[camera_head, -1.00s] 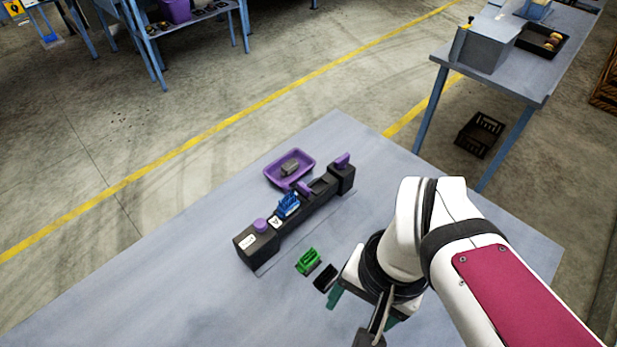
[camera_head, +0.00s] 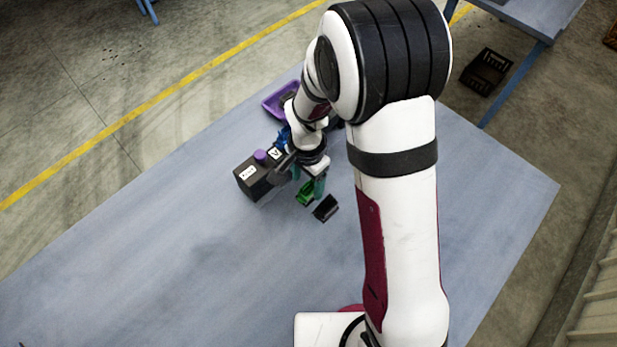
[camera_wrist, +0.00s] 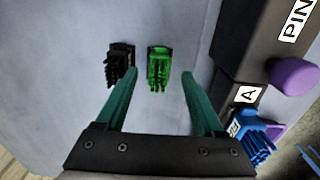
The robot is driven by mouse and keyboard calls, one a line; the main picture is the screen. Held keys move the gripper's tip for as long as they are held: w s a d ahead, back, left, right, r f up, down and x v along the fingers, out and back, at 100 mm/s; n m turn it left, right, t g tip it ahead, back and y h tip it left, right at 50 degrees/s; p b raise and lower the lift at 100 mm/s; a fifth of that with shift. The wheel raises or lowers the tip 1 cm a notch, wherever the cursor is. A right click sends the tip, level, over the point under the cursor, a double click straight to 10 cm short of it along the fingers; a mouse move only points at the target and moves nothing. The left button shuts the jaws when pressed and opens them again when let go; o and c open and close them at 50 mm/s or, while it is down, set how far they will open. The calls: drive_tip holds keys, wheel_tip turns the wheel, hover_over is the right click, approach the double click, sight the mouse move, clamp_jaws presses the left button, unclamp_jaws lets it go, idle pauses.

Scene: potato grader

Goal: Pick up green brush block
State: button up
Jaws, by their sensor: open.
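The green brush block (camera_wrist: 159,68) lies on the grey-blue table in the wrist view, ahead of my gripper (camera_wrist: 160,90) and between the lines of its two teal fingers. The fingers are spread wide with nothing between their tips. In the head view the green block (camera_head: 306,194) shows just beside my gripper (camera_head: 308,182), partly covered by a finger. A black brush block (camera_wrist: 119,64) lies left of the green one, near the left fingertip. It also shows in the head view (camera_head: 326,208).
The black fixture (camera_wrist: 233,65) with a purple knob (camera_wrist: 293,77) stands close on the right in the wrist view. A blue brush block (camera_wrist: 251,138) sits at it, beside the "A" label. A purple tray (camera_head: 275,103) lies behind. The table's left side is clear.

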sight(309, 185)
wheel_tip(309, 185, down, 3)
drive_tip(key=shift+d+f, duration=0.1)
drive_tip(key=shift+d, duration=0.05)
clamp_jaws()
